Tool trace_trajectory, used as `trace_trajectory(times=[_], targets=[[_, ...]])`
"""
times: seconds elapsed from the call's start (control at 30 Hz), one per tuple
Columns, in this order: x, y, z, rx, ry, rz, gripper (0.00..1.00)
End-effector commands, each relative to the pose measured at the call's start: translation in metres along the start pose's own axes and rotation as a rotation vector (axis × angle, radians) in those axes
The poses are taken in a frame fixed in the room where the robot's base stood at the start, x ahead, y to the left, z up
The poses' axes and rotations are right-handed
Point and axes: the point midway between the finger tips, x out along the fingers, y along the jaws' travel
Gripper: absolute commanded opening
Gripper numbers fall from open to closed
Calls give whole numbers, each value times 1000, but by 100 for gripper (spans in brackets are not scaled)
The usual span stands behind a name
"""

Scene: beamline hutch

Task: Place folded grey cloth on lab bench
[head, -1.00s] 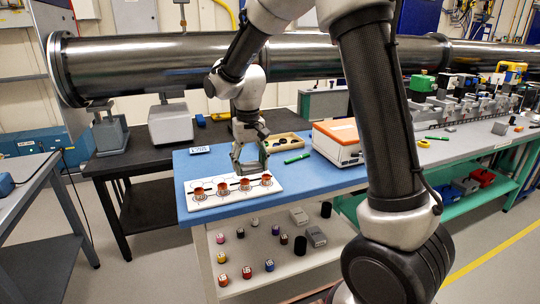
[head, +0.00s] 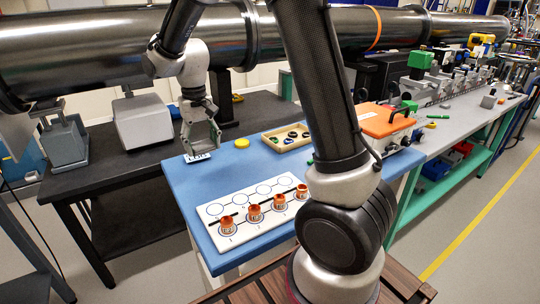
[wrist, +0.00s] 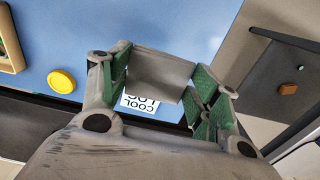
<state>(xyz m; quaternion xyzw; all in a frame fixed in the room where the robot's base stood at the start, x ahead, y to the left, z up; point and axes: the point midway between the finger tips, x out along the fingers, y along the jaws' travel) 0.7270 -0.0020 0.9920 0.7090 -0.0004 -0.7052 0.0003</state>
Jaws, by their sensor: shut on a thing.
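The folded grey cloth (wrist: 160,73) is pinched between the green pads of my gripper (wrist: 158,85) in the wrist view. In the head view my gripper (head: 202,138) hangs over the far left corner of the blue-topped lab bench (head: 188,190). The cloth is hard to make out there against the grey fingers. The blue bench top lies below it in the wrist view, and the cloth appears held above the surface. A white label reading "COOL LOG" (wrist: 140,103) shows just below the cloth, partly covered by it.
A white numbered board (head: 240,208) with several orange-topped vials fills the front of the bench. A yellow disc (head: 242,143), a wooden tray (head: 272,141) and an orange-topped box (head: 385,122) stand to the right. Blue surface left of the board is clear.

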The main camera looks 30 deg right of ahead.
Motion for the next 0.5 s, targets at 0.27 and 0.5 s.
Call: trace_trajectory(times=[0.27,0.5], targets=[[31,0,1,0,-5,2,49],[63,0,1,0,-2,1,49]])
